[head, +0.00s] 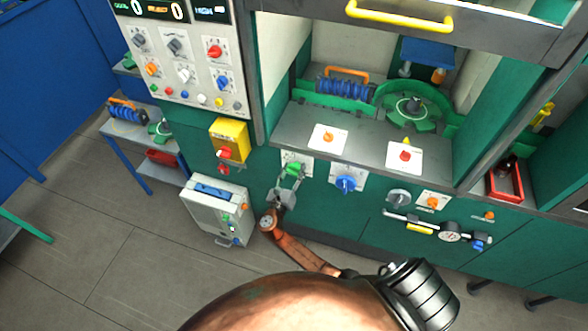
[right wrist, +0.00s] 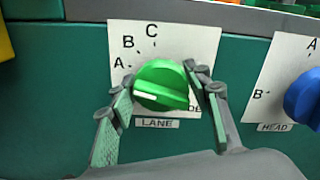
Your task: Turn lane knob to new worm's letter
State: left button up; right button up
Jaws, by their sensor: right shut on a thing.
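The green lane knob (right wrist: 160,84) sits on a white plate marked A, B and C over the word LANE. Its white mark lies at the lower left, below the A. My right gripper (right wrist: 166,92) is shut on the knob, a finger on each side; the right fingers cover part of the plate. In the head view the knob (head: 293,169) is on the green front panel, with my right gripper (head: 289,184) at it. A blue worm (head: 344,89) lies in the machine bay. Another blue worm (head: 126,112) is on the side table. No letter is readable on either. My left gripper is out of view.
The blue HEAD knob (head: 345,184) is close on the right; its plate shows A and B. A yellow box (head: 229,140) with a red knob is on the left. A grey case (head: 215,212) stands on the floor below. A red tray (head: 506,182) is at right.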

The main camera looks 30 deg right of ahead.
dwell(0.3)
jog(key=o, duration=1.2)
jog(key=shift+c, duration=0.2)
jog(key=v, duration=1.2)
